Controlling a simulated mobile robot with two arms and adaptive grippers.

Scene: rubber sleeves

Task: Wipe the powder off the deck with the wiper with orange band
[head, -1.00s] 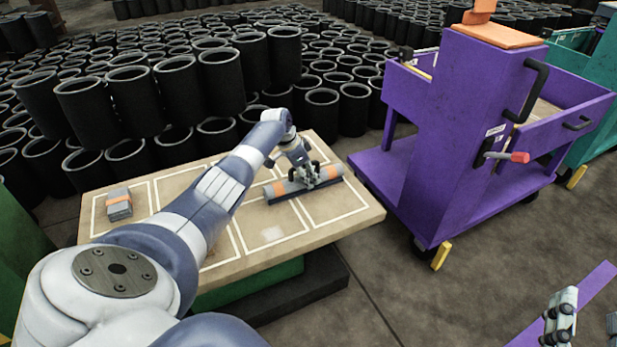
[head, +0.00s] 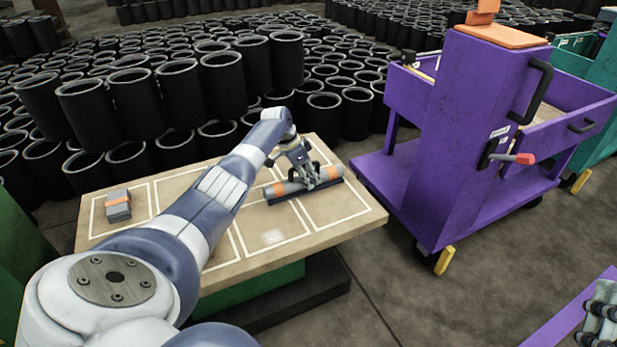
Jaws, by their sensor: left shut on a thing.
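The wiper with orange band (head: 279,189) is a long grey bar with a dark lower edge, on the right half of the wooden deck (head: 342,228). My left gripper (head: 313,184) is shut on the wiper near its right part; the gripper hides some of the bar. A pale patch of powder (head: 273,237) lies on the deck, in front of the wiper and apart from it.
White lines divide the deck into panels. A grey block with an orange band (head: 118,206) sits at the deck's left end. A purple cart (head: 467,144) stands close to the right. Black sleeves (head: 232,78) crowd the floor behind.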

